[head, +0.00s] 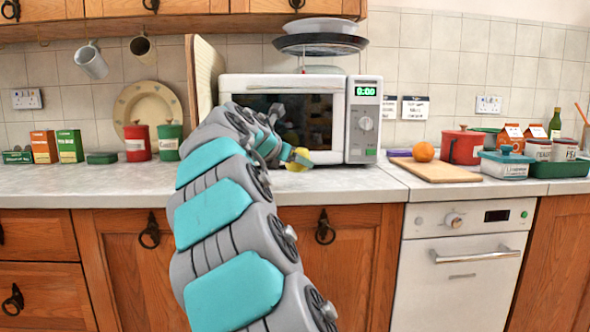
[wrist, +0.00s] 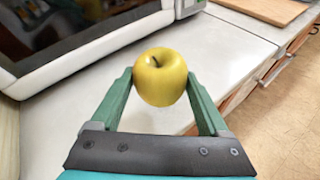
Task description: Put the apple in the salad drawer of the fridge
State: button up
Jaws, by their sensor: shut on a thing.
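A yellow apple (wrist: 161,80) with a dark stem sits between the two green fingers of my gripper (wrist: 160,85) in the wrist view. The fingers are shut on it from both sides. In the head view my gripper (head: 294,159) is in front of the microwave, near the counter, and the apple (head: 300,158) shows in part at its tip. I cannot tell how far the apple is above the counter. No fridge or salad drawer is in view.
The microwave (head: 365,125) stands right behind my gripper on the white counter (head: 345,182). To the right, an orange (head: 423,151) is on a wooden board (head: 445,171), near a red pot (head: 461,147). Free counter lies between the microwave and the board.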

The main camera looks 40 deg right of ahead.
aim_at(295, 182)
jog(key=w+d, duration=0.1)
jog(key=w, duration=0.1)
jog(key=w+d, duration=0.1)
jog(key=shift+w+d+f, duration=0.25)
jog(key=shift+d, duration=0.05)
jog(key=shift+d+f, duration=0.1)
jog(key=shift+f, duration=1.6)
jog(key=shift+f, duration=0.1)
jog(key=o, duration=1.3)
jog(key=shift+f, duration=0.1)
